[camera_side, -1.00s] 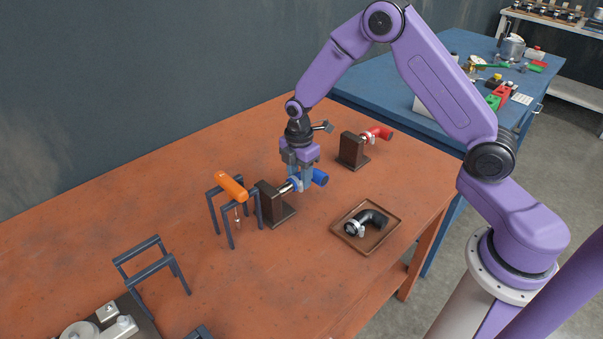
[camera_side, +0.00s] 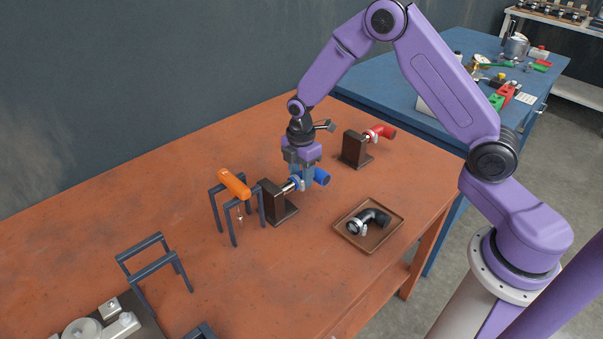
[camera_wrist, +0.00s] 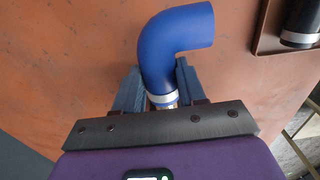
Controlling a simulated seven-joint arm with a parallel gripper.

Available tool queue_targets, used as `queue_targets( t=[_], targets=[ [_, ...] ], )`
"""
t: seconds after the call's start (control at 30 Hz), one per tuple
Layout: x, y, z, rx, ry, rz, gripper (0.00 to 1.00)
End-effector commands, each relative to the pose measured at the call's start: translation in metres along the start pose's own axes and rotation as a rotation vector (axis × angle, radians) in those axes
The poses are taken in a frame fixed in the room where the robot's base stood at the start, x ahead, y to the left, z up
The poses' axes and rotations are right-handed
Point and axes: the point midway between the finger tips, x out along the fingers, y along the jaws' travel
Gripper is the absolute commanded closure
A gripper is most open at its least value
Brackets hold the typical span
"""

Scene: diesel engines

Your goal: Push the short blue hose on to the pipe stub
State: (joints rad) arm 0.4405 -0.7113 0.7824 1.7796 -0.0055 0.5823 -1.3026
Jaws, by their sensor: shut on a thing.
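The short blue hose (camera_side: 321,177) is a bent elbow with a silvery clamp band (camera_wrist: 162,98) at its near end. My gripper (camera_side: 302,181) points down and is shut on the hose. In the wrist view its two fingers (camera_wrist: 157,72) stand on either side of the hose just above the band. The pale metal pipe stub (camera_side: 287,188) sticks out of a dark block (camera_side: 279,207) toward the hose. The banded end is at the stub's tip, in line with it. My fingers hide part of the joint, so I cannot tell how far the hose covers the stub.
A brown tray (camera_side: 345,237) with a black elbow hose (camera_side: 371,220) lies to the right. Another dark block (camera_side: 354,150) with a red hose (camera_side: 381,132) stands behind. An orange-handled tool (camera_side: 234,184) rests on a dark rack close to the left.

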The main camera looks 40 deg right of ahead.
Motion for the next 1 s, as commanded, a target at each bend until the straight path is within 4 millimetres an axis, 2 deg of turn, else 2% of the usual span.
queue_targets(
  t=[1.0],
  targets=[
    [-0.0002,0.0004,-0.0055,0.0,0.0,0.001,1.0]
  ],
)
